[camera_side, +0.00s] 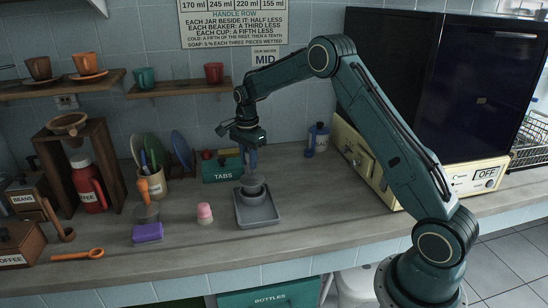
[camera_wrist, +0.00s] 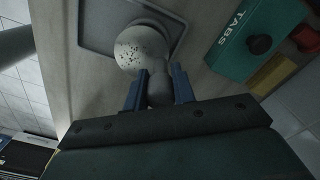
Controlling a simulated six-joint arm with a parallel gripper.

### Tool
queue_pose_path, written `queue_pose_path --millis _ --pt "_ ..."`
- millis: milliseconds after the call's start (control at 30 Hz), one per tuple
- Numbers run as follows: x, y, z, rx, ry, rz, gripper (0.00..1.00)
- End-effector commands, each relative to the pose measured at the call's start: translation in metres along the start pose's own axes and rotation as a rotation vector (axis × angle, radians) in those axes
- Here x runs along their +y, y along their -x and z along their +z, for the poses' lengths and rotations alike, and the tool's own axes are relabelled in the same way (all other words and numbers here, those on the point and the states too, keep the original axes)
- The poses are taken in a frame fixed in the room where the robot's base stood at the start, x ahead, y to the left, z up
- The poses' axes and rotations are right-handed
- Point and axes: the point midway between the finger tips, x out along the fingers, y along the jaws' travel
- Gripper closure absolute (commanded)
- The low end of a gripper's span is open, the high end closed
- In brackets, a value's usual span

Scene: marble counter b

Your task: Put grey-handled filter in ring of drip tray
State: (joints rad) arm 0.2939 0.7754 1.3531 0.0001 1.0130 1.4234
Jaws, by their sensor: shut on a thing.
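My gripper (camera_side: 252,160) points down over the drip tray and is shut on the grey handle of the filter. In the wrist view my gripper (camera_wrist: 158,88) has its blue fingers on either side of that handle. The grey-handled filter (camera_wrist: 143,47) shows there as a round, pale, speckled face. In the side view the filter (camera_side: 252,180) is small and grey, just over the ring area. The drip tray (camera_side: 258,221) is a dark grey square on the counter; its corner also shows in the wrist view (camera_wrist: 96,22). I cannot tell whether the filter touches the ring.
A green TABS box (camera_side: 221,169) stands behind the tray, left of my gripper. A pink-topped pot (camera_side: 204,212) and a purple sponge (camera_side: 147,232) lie to the left. A cream machine (camera_side: 475,178) stands right. The counter right of the tray is clear.

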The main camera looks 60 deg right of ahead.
Motion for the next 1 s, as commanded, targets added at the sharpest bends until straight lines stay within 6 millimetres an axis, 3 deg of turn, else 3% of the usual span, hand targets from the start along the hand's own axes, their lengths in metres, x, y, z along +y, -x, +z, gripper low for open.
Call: queue_pose_path --millis 267,767,800,900,1000 --pt "0.0 -0.029 0.0 0.0 0.0 0.002 1.0" --pt "0.0 -0.035 0.0 0.0 0.0 0.0 1.0" --pt "0.0 -0.034 0.0 0.0 0.0 0.0 0.69" --pt "0.0 -0.034 0.0 0.0 0.0 0.0 0.53" --pt "0.0 -0.034 0.0 0.0 0.0 0.0 0.53"
